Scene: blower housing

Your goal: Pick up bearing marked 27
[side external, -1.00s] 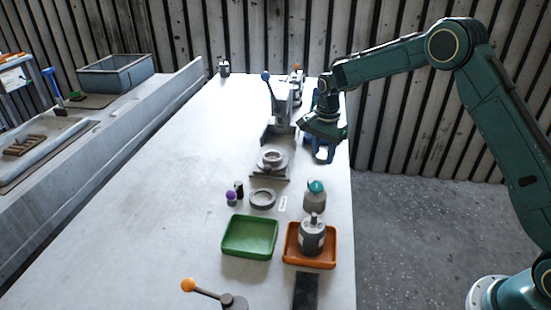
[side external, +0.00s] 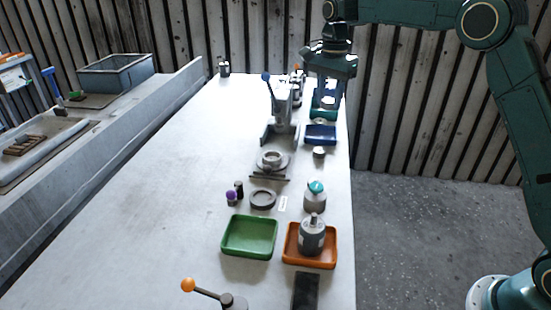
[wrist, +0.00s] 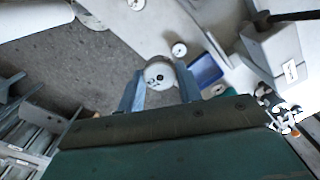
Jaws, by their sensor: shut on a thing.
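My gripper (side external: 327,98) is raised above the far right end of the bench in the side view. In the wrist view, the fingers of my gripper (wrist: 160,73) are shut on a pale round bearing (wrist: 158,66) with a dark centre. The marking on its face is too small to read. Another small round part (side external: 319,151) stands on the bench just in front of the blue tray (side external: 320,139). It also shows in the wrist view (wrist: 179,49), apart from my fingers.
A press (side external: 282,115) with a blue-knobbed lever stands left of my gripper. A green tray (side external: 250,252) and an orange tray (side external: 290,258), which holds a grey housing (side external: 312,238), sit nearer. The bench's left half is mostly clear.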

